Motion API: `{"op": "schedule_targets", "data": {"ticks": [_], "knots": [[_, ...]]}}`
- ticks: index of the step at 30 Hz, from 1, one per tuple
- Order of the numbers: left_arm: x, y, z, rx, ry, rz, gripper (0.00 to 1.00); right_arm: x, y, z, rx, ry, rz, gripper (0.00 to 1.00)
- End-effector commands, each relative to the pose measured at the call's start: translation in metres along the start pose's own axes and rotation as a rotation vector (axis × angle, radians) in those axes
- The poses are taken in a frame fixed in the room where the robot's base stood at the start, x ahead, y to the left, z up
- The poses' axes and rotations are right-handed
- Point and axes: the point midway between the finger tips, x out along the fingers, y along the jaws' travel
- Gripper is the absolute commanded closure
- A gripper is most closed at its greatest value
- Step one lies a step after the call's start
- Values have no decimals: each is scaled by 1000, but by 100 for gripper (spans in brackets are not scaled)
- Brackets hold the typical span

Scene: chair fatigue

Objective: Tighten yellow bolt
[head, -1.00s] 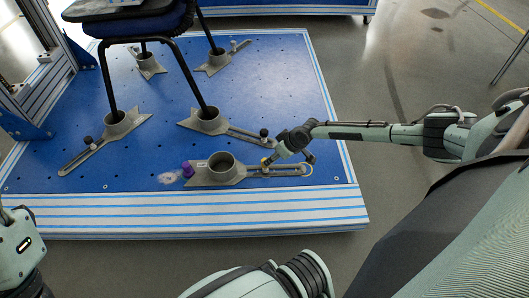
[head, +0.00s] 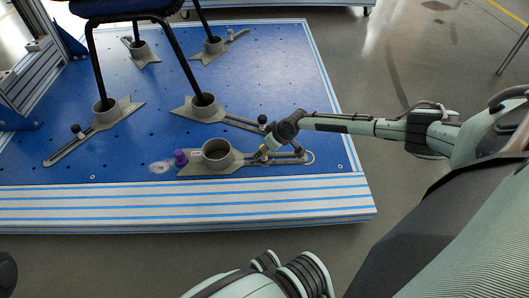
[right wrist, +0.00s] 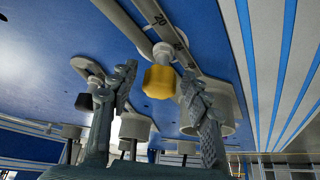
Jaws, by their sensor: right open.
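The yellow bolt (right wrist: 159,82) has a lobed yellow head and sits at the slotted arm of the front grey clamp base. In the right wrist view it lies between the two fingers of my right gripper (right wrist: 159,88), which is open, with gaps beside the bolt head. In the head view my right gripper (head: 274,148) is at the slotted arm of the front grey base (head: 190,168), and the bolt is mostly hidden and too small to make out clearly. The base has an empty round cup (head: 216,152). My left gripper is not in view.
Black knobs (head: 76,130) sit on those bases. Grey floor lies in front and right.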

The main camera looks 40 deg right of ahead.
Motion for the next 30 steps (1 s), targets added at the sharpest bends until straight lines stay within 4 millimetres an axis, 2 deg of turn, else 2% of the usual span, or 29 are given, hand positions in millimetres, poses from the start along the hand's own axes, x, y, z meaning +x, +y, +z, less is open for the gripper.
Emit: {"op": "schedule_targets", "data": {"ticks": [8,12,21,30], "knots": [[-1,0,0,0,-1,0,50,0,1,0,-16,-1,-8,52],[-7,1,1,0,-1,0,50,1,2,0,-102,0,-55,52],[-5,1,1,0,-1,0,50,0,1,0,-284,-1,-157,52],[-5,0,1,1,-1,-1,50,0,1,0,-308,1,-168,52]]}}
